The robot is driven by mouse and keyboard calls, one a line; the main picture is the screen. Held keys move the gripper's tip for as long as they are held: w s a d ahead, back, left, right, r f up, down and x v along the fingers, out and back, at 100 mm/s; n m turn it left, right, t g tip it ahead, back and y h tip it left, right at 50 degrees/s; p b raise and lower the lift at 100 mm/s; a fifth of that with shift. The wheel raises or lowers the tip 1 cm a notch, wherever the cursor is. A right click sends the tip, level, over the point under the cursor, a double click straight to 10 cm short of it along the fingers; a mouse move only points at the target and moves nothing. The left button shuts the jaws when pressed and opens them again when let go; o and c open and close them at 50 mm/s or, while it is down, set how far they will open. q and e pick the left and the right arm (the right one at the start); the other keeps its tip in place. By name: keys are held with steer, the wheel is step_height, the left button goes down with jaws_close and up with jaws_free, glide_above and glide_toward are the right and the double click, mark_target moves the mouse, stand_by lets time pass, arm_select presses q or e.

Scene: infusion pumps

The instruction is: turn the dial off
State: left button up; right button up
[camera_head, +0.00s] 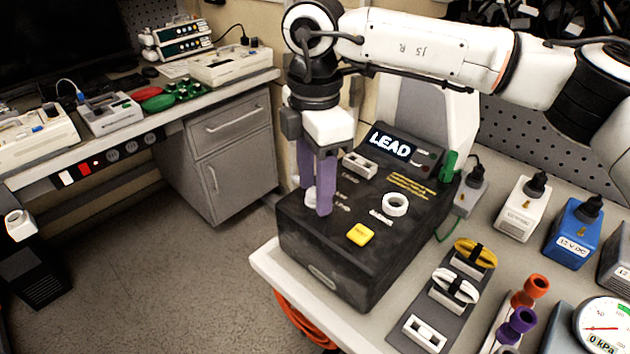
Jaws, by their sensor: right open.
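A small pale knob (311,197) shows at the left part, between the purple fingers of my right gripper (315,200). The gripper points down and is open, with its fingers around or just beside this knob; contact cannot be told. One finger hides part of the panel. A yellow button (360,234) and a white switch (359,165) are also on the top.
To the right are a yellow-and-white strap holder (474,255), a white box (522,208), a blue box (573,233), orange (536,286) and purple (522,320) knobs and a pressure gauge (602,325). Another bench (233,83) with devices stands at the left. Floor between is clear.

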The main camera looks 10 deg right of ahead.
steer(key=c, duration=1)
arm_select(q)
steer(key=shift+s+f, duration=0.2)
steer(key=shift+s, duration=0.05)
arm_select(e)
steer(key=shift+c, duration=0.2)
arm_select(q)
steer(key=shift+f, duration=0.1)
